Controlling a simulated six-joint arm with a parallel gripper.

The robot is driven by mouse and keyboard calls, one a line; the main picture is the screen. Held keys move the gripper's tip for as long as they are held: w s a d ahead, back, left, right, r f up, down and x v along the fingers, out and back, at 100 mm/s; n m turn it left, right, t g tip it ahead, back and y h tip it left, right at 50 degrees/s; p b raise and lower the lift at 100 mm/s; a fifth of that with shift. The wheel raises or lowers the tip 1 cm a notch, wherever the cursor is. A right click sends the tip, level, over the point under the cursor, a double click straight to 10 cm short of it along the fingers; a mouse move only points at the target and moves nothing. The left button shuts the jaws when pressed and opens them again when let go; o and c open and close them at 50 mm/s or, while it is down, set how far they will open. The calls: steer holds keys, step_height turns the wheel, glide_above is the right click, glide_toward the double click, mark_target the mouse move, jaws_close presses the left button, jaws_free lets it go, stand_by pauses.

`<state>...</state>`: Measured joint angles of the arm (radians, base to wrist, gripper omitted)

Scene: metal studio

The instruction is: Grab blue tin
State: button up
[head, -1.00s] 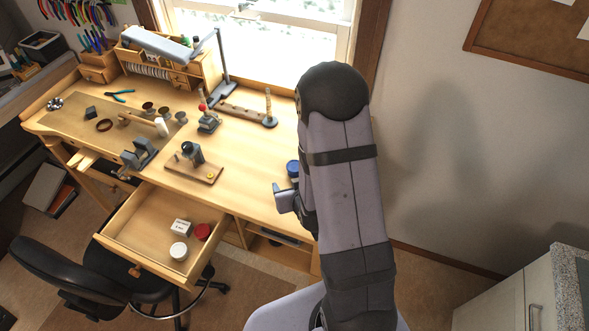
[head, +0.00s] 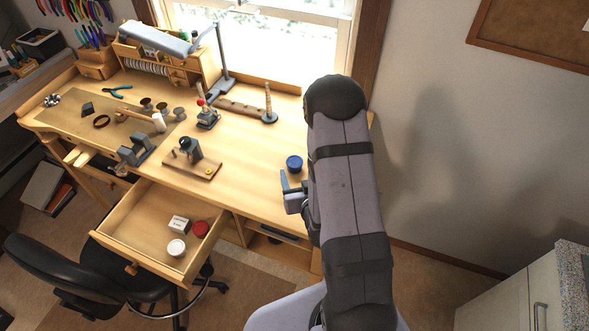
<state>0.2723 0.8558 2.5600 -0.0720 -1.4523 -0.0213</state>
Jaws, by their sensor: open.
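The blue tin (head: 294,163) is small and round with a dark blue lid. It stands on the right part of the wooden workbench (head: 240,160), near the arm. My gripper (head: 292,190) is just in front of the tin, at the bench's front edge, partly hidden behind my arm. One grey finger shows, with its tip close below the tin; I cannot tell whether it touches. The gripper is open and nothing shows between its fingers.
An open drawer (head: 140,226) holds a white box (head: 179,224), a red tin (head: 200,229) and a white tin (head: 176,247). A small tool on a wooden base (head: 190,167) stands left of the blue tin. A ring mandrel stand (head: 268,105) is behind. Bench left of the tin is clear.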

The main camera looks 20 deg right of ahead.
mark_target(295, 163)
steer(key=shift+w+f+b, duration=0.15)
steer(key=shift+w+b, duration=0.15)
steer(key=shift+w+d+f, duration=0.1)
steer(key=b, duration=0.2)
steer(key=w+b, duration=0.1)
steer(key=shift+w+d+f+b, duration=0.1)
steer(key=shift+w+f+b, duration=0.05)
steer(key=shift+f+b, duration=0.2)
steer(key=shift+w+r+p, duration=0.15)
steer(key=shift+w+p, duration=0.15)
steer(key=shift+p, duration=0.15)
steer(key=shift+p+x, duration=0.5)
steer(key=shift+x, duration=1)
steer(key=c, duration=1.2)
